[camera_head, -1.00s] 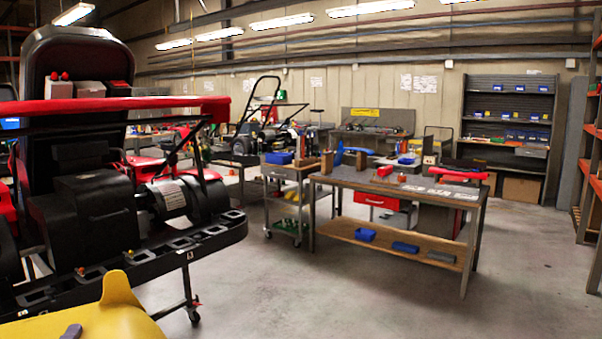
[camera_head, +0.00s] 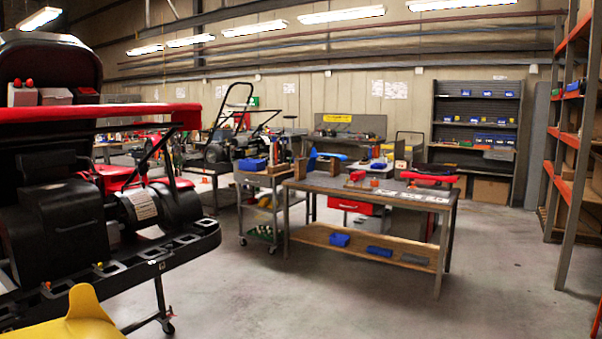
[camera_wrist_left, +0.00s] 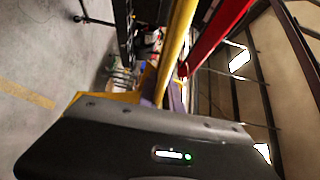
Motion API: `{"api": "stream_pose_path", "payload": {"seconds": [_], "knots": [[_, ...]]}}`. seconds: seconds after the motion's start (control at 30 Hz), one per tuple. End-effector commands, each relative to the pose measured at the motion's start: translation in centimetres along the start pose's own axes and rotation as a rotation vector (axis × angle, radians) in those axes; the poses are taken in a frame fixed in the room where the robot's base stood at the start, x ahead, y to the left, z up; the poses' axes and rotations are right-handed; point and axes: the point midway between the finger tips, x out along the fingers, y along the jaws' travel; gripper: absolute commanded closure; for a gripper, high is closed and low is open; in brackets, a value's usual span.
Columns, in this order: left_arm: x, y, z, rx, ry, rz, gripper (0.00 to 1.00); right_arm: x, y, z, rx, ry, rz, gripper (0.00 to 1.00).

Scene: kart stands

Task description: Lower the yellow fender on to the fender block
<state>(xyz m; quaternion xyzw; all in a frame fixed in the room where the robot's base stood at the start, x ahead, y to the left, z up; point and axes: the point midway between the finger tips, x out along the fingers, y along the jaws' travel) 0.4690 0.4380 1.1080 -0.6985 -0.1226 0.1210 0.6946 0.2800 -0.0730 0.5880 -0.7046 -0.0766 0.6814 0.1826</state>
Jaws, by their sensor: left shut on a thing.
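The yellow fender (camera_head: 72,323) shows at the lower left of the head view, cut off by the frame edge, in front of the kart's black rear frame. In the left wrist view the fender (camera_wrist_left: 178,45) appears nearly edge-on as a long yellow strip. My left gripper (camera_wrist_left: 165,97) is shut on it there; its dark housing fills the lower part of that view. The left gripper is not visible in the head view now. My right gripper is in neither view. I cannot pick out the fender block with certainty.
A black kart with a red bar (camera_head: 95,112) stands on the left, close to the fender. A workbench (camera_head: 375,188) with small parts stands mid-room beside a grey cart (camera_head: 262,205). Orange-beamed shelving (camera_head: 570,135) is at the right. The concrete floor (camera_head: 340,295) in front is clear.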

Motion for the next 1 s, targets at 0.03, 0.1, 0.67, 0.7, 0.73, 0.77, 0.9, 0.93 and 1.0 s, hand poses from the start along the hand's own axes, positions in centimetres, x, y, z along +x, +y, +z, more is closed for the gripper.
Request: {"api": "stream_pose_path", "payload": {"seconds": [0.03, 0.1, 0.67, 0.7, 0.73, 0.77, 0.9, 0.93, 1.0], "knots": [[0.0, -0.2, 0.0, 0.001, -0.001, -0.004, 1.00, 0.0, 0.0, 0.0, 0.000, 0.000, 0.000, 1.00], [0.1, -0.1, -0.1, 0.001, 0.000, -0.004, 1.00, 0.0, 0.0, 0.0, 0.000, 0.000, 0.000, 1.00], [6.5, 8.6, -13.6, 0.002, 0.167, 0.009, 1.00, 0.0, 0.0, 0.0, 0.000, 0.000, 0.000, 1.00], [6.8, 10.0, -15.3, 0.001, 0.190, 0.008, 1.00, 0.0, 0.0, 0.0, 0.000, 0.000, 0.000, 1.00], [6.9, 11.1, -16.6, 0.000, 0.207, 0.009, 1.00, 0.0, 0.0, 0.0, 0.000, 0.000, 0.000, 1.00], [6.9, 12.1, -17.8, -0.001, 0.224, 0.008, 1.00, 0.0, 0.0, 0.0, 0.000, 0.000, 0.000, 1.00], [6.4, 16.6, -22.8, -0.002, 0.290, 0.006, 1.00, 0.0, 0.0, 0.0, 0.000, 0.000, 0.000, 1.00], [6.2, 17.4, -23.6, -0.002, 0.301, 0.005, 1.00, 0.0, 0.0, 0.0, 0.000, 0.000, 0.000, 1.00], [5.8, 18.9, -25.2, -0.002, 0.321, 0.003, 1.00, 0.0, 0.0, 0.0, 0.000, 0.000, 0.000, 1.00]]}}
